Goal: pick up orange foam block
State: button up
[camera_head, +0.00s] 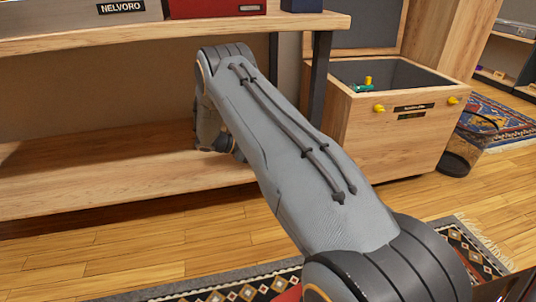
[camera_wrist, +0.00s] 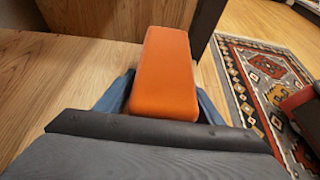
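The orange foam block (camera_wrist: 167,72) shows in the middle of the wrist view, its long side pointing away from me over a wooden surface. My gripper (camera_wrist: 165,88) has its blue fingers on the left and right sides of the block. No clear gap shows between fingers and block, but I cannot tell whether they press on it. The block hides the fingertips and its own underside, so I cannot tell whether it rests on the wood. In the head view my arm reaches to the low shelf and hides the block and the gripper.
The low wooden shelf (camera_head: 90,175) lies under an upper shelf (camera_head: 150,38) with equipment on it. A dark post (camera_head: 318,85) stands at the shelf's right end. An open wooden chest (camera_head: 390,135) stands to the right. A patterned rug (camera_wrist: 265,85) lies on the floor.

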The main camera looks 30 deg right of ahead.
jog(key=c, duration=0.8)
jog(key=shift+r, duration=0.1)
